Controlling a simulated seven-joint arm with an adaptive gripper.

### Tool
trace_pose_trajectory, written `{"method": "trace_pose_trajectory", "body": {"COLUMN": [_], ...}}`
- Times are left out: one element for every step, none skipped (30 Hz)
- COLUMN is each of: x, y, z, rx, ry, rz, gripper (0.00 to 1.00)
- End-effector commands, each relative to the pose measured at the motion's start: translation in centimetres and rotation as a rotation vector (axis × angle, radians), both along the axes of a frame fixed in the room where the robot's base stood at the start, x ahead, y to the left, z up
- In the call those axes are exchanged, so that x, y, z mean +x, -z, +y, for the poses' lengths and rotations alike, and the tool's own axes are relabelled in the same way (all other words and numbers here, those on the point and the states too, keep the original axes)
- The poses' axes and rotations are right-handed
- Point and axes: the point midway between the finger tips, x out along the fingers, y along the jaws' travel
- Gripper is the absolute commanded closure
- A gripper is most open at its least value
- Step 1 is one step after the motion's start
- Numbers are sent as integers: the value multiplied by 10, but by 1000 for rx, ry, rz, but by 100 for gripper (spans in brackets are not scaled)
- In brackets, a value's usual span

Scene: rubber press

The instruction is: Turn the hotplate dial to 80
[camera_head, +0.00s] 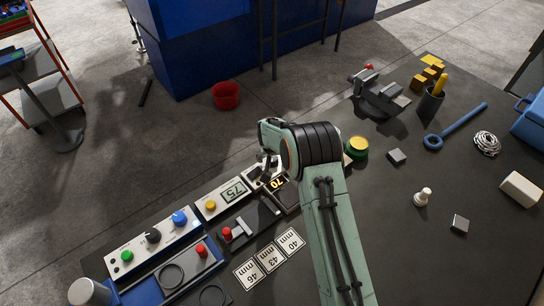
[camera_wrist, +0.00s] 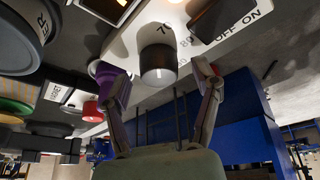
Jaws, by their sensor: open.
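The hotplate dial (camera_wrist: 158,62) is a dark, round knob with a pale front end, on a white panel (camera_wrist: 140,15). My gripper (camera_wrist: 155,76) is open, with one finger on each side of the dial. I cannot tell whether either finger touches it. In the head view, the white hotplate (camera_head: 255,184) is partly covered by my wrist. A dark display (camera_head: 277,183) beside it reads 70 in yellow. My gripper (camera_head: 268,170) is over the panel there, and the dial is hard to make out.
Left of the hotplate are a unit reading 75 (camera_head: 234,192) and a panel with green, black and blue knobs (camera_head: 152,236). Number cards (camera_head: 268,257) lie in front. A yellow-green button (camera_head: 356,146) stands right of my wrist. The right-hand table has open space.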

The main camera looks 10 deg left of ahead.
Motion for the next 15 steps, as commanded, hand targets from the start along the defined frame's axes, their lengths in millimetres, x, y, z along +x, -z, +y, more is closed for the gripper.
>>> {"method": "trace_pose_trajectory", "body": {"x": [0, 0, 0, 0, 0, 0, 0, 0, 0, 0, 0, 0, 0, 0, 0], "y": [0, 0, 0, 0, 0, 0, 0, 0, 0, 0, 0, 0, 0, 0, 0], "z": [0, 0, 0, 0, 0, 0, 0, 0, 0, 0, 0, 0, 0, 0, 0], "rx": [0, 0, 0, 0, 0, 0, 0, 0, 0, 0, 0, -1, 0, 1, 0], "ry": [0, 0, 0, 0, 0, 0, 0, 0, 0, 0, 0, 1, 3, 6, 11], "rz": [0, 0, 0, 0, 0, 0, 0, 0, 0, 0, 0, 0, 0, 0, 0], "gripper": [40, 49, 62, 71, 80, 93, 99, 100, 100, 100, 100, 100, 100, 100, 100]}}
